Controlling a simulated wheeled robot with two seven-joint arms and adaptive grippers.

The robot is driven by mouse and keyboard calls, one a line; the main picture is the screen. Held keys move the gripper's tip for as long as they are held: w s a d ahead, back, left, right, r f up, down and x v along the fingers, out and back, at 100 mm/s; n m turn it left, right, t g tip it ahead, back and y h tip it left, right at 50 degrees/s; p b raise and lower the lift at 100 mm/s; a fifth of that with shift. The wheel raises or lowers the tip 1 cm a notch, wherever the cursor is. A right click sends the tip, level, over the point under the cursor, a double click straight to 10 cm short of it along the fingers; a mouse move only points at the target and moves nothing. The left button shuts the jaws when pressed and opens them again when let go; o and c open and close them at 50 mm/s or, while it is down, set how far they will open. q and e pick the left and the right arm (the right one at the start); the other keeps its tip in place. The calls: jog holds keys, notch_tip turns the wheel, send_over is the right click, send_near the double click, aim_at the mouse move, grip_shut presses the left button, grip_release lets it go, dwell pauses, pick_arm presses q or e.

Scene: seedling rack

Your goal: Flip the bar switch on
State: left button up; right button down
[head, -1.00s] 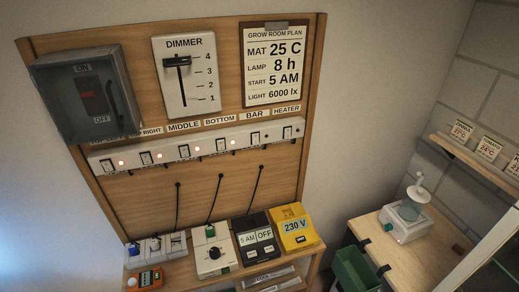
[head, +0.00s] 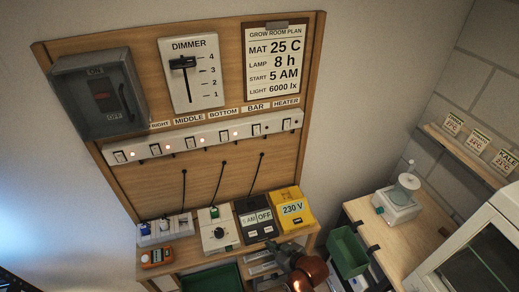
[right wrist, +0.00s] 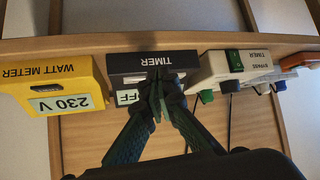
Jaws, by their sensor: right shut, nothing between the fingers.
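The white switch strip (head: 205,140) runs across the wooden board, with several rocker switches under printed labels. The BAR label (head: 255,106) is second from the right, and the bar switch (head: 256,129) sits below it. No red glow shows beside this switch, while red lights glow beside switches to its left. My right gripper (head: 288,252) is at the bottom of the head view, below the strip and by the shelf. In the right wrist view its fingers (right wrist: 158,88) are shut and empty, in front of the timer (right wrist: 152,62). My left gripper is not in view.
The shelf below holds the timer (head: 256,222), a yellow watt meter (head: 291,207) and a white dial box (head: 218,232). Black cords hang on the board. A grey switch box (head: 97,92) and the dimmer (head: 190,75) are above the strip. A green bin (head: 348,252) stands right.

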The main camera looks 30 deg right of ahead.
jog(key=w+a+r+t, duration=0.1)
jog(key=w+r+t, duration=0.35)
jog(key=r, duration=0.35)
jog(key=w+r+t, duration=0.3)
jog(key=w+r, duration=0.2)
jog(key=r, duration=0.3)
jog(key=d+r+m+t+h, duration=0.2)
jog(key=r+t+h, duration=0.1)
jog(key=r, duration=0.3)
jog(key=d+r+m+t+h, duration=0.2)
jog(key=d+r+t+h, duration=0.1)
jog(key=r, duration=0.4)
jog(key=shift+s+r+m+t+h, duration=0.25)
jog(key=shift+s+m+t+h, duration=0.2)
jog(key=shift+h, duration=0.15)
